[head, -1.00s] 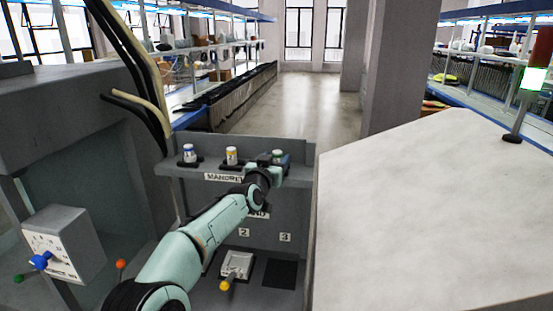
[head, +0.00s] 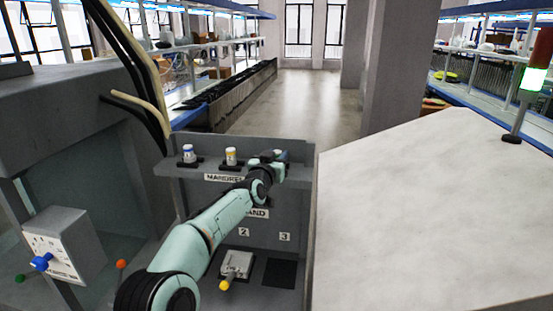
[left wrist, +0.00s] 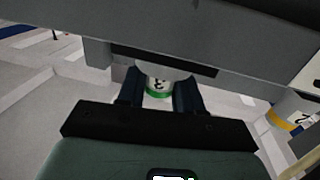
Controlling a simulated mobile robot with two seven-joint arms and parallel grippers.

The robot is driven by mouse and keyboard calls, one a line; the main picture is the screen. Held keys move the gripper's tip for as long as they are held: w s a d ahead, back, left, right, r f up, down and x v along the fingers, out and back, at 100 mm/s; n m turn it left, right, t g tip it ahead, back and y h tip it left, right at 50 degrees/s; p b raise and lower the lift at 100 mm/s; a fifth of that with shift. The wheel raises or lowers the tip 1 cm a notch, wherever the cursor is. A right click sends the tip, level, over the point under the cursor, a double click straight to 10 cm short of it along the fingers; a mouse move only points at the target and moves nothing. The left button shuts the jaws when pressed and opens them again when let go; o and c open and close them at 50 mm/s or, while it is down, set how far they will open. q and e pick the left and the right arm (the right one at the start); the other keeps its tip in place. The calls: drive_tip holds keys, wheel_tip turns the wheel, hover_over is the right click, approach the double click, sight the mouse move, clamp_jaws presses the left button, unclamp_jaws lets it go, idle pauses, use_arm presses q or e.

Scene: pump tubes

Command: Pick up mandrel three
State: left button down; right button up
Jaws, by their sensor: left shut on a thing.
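Mandrel three (left wrist: 158,84) shows in the left wrist view as a white cylinder with a "3" label and a green band. It sits between the two dark fingers of my left gripper (left wrist: 160,98), which is shut on it. In the head view the left gripper (head: 276,160) is at the right end of the mandrel shelf (head: 207,169) and hides mandrel three. I cannot tell whether the mandrel is clear of its holder. My right gripper is not in view.
The blue-banded mandrel (head: 188,153) and the yellow-banded mandrel two (head: 231,156) stand upright on the shelf to the left. A large pale surface (head: 420,220) fills the right. A control box (head: 62,248) with a blue knob is at lower left.

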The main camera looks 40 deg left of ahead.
sight(277, 152)
use_arm(q)
wheel_tip(277, 152, up, 9)
drive_tip(key=shift+r, duration=0.5)
idle(0.4)
